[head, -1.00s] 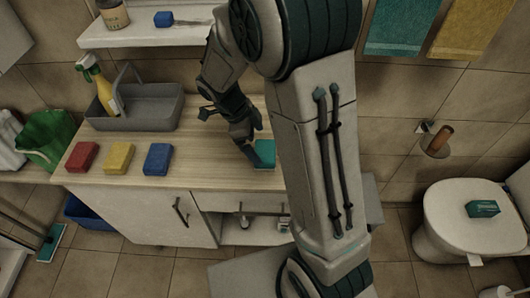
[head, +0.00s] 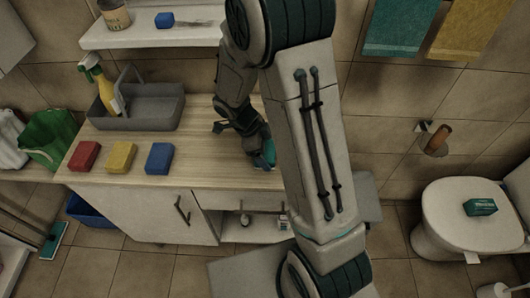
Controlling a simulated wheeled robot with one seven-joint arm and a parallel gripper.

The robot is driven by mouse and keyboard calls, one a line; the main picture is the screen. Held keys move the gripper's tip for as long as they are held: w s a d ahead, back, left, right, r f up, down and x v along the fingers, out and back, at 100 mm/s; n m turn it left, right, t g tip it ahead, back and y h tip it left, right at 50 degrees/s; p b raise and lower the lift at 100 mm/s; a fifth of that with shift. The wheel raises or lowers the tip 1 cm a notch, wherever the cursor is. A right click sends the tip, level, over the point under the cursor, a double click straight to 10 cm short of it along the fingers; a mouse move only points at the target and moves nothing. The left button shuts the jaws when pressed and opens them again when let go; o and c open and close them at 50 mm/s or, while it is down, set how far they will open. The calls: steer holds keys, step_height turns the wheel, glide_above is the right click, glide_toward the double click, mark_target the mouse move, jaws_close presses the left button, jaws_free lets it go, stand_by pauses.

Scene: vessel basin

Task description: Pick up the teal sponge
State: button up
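The teal sponge (head: 268,152) is at the right end of the visible wooden countertop, close beside my arm. Only a small part of it shows, because my gripper and arm cover the rest. My gripper (head: 257,148) points down at the countertop and overlaps the sponge in the picture. Its fingers are dark and partly hidden, so I cannot tell whether they are open around the sponge or shut on it. I also cannot tell whether the sponge touches the countertop.
Red (head: 84,156), yellow (head: 119,158) and blue (head: 159,158) sponges lie in a row on the countertop (head: 205,160). A grey caddy (head: 150,112) with a spray bottle (head: 103,92) stands behind them. A shelf (head: 150,38) is above. A teal box (head: 480,207) lies on the toilet lid.

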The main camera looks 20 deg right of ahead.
mark_target(268, 151)
steer(key=shift+r, duration=0.1)
steer(key=shift+c, duration=0.4)
steer(key=shift+r, duration=0.45)
steer(key=r, duration=0.1)
steer(key=r+b, duration=0.1)
steer(key=r, duration=0.1)
steer(key=shift+s+d+r, duration=0.25)
steer(key=shift+s+d, duration=0.05)
steer(key=shift+s, duration=0.05)
steer(key=s+d+r+b, duration=0.2)
steer(key=s+d+r, duration=0.4)
steer(key=s+d, duration=0.1)
steer(key=shift+s+r, duration=0.2)
steer(key=shift+s, duration=0.35)
